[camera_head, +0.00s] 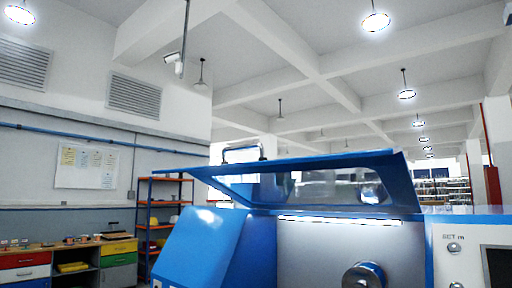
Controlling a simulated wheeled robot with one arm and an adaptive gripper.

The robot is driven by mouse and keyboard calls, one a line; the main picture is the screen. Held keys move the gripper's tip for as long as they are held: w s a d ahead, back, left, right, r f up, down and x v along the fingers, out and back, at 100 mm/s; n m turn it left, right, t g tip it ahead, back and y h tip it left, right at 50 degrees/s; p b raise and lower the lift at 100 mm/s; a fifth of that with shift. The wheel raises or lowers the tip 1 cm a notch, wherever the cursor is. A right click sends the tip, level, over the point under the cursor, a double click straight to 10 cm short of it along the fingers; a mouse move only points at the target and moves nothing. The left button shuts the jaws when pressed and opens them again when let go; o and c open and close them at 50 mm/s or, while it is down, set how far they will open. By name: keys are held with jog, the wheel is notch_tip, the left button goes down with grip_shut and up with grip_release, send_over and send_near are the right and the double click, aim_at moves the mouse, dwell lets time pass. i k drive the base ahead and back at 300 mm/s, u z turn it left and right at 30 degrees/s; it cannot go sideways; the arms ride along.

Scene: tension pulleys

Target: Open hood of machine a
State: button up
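The machine (205,243), a blue body with a grey front opening, fills the lower middle and right of the head view. Its hood (405,180), a blue frame with a clear window, stands raised above the opening and tilted up, seen nearly edge on. A gap shows between the hood and the machine's body on the left. A bar handle (243,148) stands on the hood's upper left side. A round metal part (363,276) shows inside the opening. My gripper is not in view.
A control panel (468,245) with buttons and a dark screen is at the right of the machine. An orange shelf rack (165,203) and a workbench with coloured drawers (25,261) stand along the left wall. Lamps hang from the ceiling.

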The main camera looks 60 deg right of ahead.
aim_at(350, 189)
jog(key=k, duration=0.8)
jog(key=z, duration=0.6)
jog(key=i, duration=1.45)
jog(key=u, duration=0.6)
